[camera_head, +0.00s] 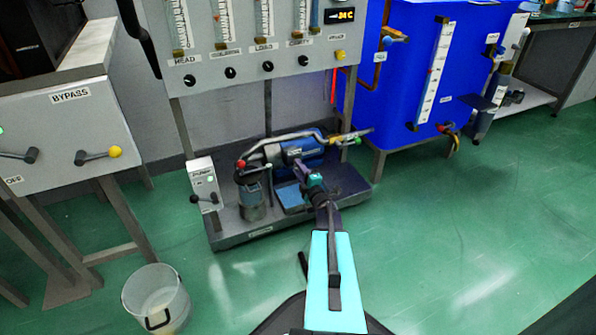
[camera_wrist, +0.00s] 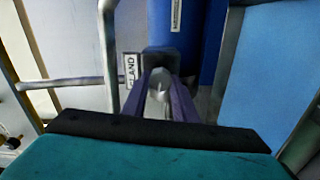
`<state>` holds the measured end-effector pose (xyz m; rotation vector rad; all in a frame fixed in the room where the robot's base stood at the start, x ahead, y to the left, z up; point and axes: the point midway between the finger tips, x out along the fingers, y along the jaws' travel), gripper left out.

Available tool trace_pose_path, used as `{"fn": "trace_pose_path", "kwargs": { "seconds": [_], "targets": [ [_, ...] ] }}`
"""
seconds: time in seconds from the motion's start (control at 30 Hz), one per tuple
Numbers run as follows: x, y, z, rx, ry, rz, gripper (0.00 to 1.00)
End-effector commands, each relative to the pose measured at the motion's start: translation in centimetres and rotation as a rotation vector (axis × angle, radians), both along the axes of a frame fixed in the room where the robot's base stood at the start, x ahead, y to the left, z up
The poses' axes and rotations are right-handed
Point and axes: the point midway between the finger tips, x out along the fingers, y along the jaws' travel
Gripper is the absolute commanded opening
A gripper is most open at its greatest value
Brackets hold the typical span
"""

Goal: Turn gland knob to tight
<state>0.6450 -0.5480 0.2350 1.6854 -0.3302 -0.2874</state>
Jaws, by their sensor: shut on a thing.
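The gland knob (camera_wrist: 160,82) is a small pale rounded knob at the end of the pump, beside a white label reading "GLAND" (camera_wrist: 131,68) in the wrist view. My gripper (camera_wrist: 160,98) has its two purple fingers on either side of the knob, shut on it. In the head view my gripper (camera_head: 300,170) reaches the front of the blue pump (camera_head: 303,152) on the grey skid. The knob itself is too small or hidden to make out there. Any tight marking cannot be seen.
A curved metal pipe (camera_wrist: 109,60) runs close left of my fingers. On the skid (camera_head: 255,236) stand a grey cylinder (camera_head: 251,204) and a switch box (camera_head: 203,184). A bucket (camera_head: 157,298) stands on the floor at left. Green floor is open at right.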

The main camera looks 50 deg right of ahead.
Motion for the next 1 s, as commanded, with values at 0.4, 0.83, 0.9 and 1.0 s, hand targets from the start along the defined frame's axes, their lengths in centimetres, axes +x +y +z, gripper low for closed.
{"fn": "trace_pose_path", "kwargs": {
  "seconds": [0.4,0.83,0.9,1.0],
  "targets": [
    [0.2,0.2,0.1,-0.002,-0.001,0.006,0.45],
    [-0.5,0.3,0.1,0.001,-0.001,0.001,0.45],
    [-0.9,0.5,0.1,0.002,0.0,0.001,0.45],
    [-1.9,0.8,0.2,0.002,0.0,0.0,0.45]
  ]
}}
